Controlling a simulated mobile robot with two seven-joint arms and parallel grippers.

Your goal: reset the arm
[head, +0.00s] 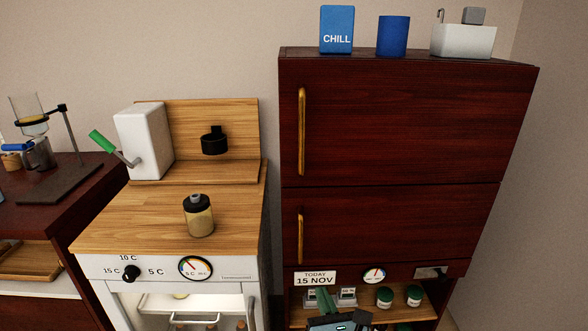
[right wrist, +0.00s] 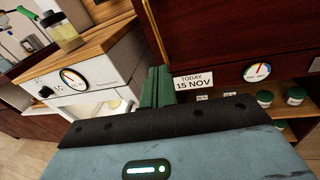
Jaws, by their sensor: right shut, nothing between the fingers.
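My right gripper (head: 323,297) shows at the bottom of the head view, in front of the open shelf under the dark red cabinet (head: 400,130). In the right wrist view its green fingers (right wrist: 157,85) are together and empty, pointing towards the cabinet edge beside the date sign (right wrist: 194,82). The sign reads "TODAY 15 NOV" and also shows in the head view (head: 315,278). I cannot tell the exact gap between the fingers and the cabinet. My left gripper is not in view.
A white cooler with a wooden top (head: 110,235) stands left of the cabinet, with a black-capped jar (head: 198,217) on it. Green-lidded jars (head: 385,296) stand on the shelf. A blue CHILL box (head: 337,30) is on the cabinet. A lab stand (head: 72,135) is at far left.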

